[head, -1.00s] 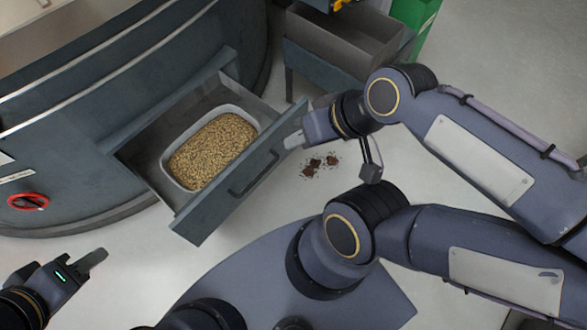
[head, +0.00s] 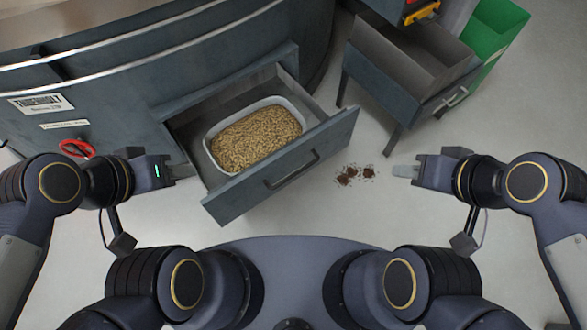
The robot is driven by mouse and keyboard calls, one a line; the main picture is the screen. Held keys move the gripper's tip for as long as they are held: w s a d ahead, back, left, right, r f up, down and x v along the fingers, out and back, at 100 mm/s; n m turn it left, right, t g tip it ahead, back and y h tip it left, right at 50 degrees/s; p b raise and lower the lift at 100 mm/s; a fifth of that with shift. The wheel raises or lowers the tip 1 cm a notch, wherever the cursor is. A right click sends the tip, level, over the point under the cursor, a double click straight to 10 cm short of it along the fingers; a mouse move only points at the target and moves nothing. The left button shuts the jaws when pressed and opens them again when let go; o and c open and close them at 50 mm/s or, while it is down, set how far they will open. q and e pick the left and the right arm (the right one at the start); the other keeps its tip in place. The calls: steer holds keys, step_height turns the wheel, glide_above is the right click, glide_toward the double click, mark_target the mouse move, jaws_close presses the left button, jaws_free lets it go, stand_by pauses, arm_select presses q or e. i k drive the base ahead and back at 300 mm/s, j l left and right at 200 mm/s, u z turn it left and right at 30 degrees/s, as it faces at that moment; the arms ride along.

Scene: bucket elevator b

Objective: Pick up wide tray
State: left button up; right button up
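The wide tray (head: 207,143) is a white, rounded rectangular tray filled with tan pellets or grain (head: 255,139). It sits inside the pulled-out grey drawer (head: 283,178). My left gripper (head: 190,172) is just left of the drawer, pointing right toward it and apart from the tray. My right gripper (head: 403,171) is right of the drawer front, pointing left, with a clear gap to it. Each gripper shows only one overlapping finger outline, so its opening cannot be seen. Nothing is seen held in either.
A grey open bin on legs (head: 405,65) and a green container (head: 495,40) stand at the upper right. Dark brown debris (head: 355,174) lies on the floor between the drawer and my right gripper. A red ring-shaped handle (head: 77,149) is on the machine at left.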

mark_target(241, 139)
steer(key=i+l, duration=0.3)
steer(key=i+l+u, duration=0.1)
steer(key=i+l, duration=0.2)
steer(key=l, duration=0.2)
steer(key=i+l, duration=0.3)
steer(key=l, duration=0.15)
steer(key=i+l+u, duration=0.1)
steer(key=i+l, duration=0.2)
steer(key=l, duration=0.15)
steer(key=i+l, duration=0.25)
steer(key=l, duration=0.2)
